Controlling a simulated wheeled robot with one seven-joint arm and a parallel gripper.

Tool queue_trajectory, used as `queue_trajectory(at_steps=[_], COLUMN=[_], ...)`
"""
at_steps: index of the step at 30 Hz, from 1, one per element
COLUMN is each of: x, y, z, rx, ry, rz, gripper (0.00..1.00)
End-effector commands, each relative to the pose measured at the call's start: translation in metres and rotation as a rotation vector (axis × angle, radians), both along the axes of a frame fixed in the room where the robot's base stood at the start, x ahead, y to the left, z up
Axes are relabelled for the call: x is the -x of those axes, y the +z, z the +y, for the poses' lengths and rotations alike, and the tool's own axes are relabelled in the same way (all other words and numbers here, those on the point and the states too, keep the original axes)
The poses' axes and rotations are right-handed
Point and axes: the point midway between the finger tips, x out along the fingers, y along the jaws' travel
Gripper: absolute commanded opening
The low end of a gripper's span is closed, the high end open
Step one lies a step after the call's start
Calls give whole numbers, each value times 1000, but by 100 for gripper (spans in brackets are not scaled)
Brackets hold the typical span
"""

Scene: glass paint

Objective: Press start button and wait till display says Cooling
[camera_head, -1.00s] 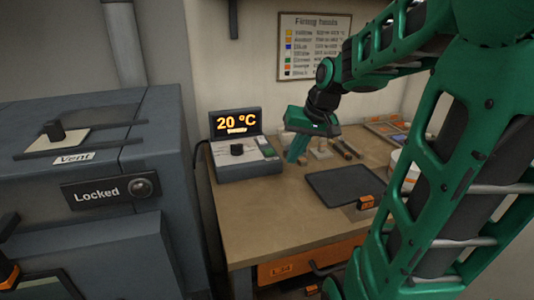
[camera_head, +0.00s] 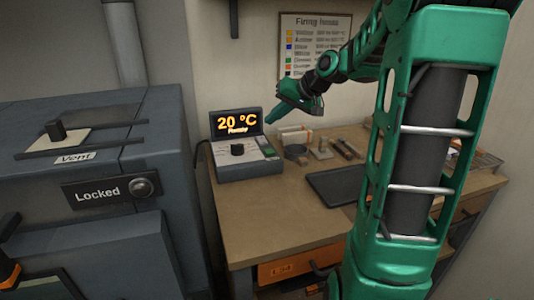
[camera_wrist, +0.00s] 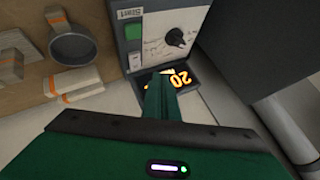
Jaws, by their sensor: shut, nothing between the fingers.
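The controller box (camera_head: 248,168) stands at the back left of the workbench. Its display (camera_head: 236,122) reads "20 °C" in orange with a smaller, blurred word below. The green start button (camera_head: 269,153) is on the right of its sloped panel. In the wrist view, the green button (camera_wrist: 132,31) lies beside a "Start" label, near a dark knob (camera_wrist: 175,37). My gripper (camera_head: 269,121) is shut and empty, above and right of the box, apart from the button. In the wrist view its shut fingers (camera_wrist: 160,92) partly cover the display (camera_wrist: 180,80).
A grey kiln marked "Locked" (camera_head: 110,191) and "Vent" stands at left. A dark tray (camera_head: 335,184) and small tools lie on the bench (camera_head: 250,218). A round grey dish (camera_wrist: 73,45) sits beside the controller. A firing chart (camera_head: 308,40) hangs behind.

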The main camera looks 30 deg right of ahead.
Motion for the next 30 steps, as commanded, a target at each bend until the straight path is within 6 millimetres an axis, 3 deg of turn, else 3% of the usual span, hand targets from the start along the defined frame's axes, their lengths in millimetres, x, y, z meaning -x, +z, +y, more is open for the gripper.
queue_trajectory(at_steps=[16, 30], x=[1, 0], y=[-65, -81], z=[0, -1], rx=[-2, 1], ry=[-2, -1], rz=[3, 1], gripper=[0, 0])
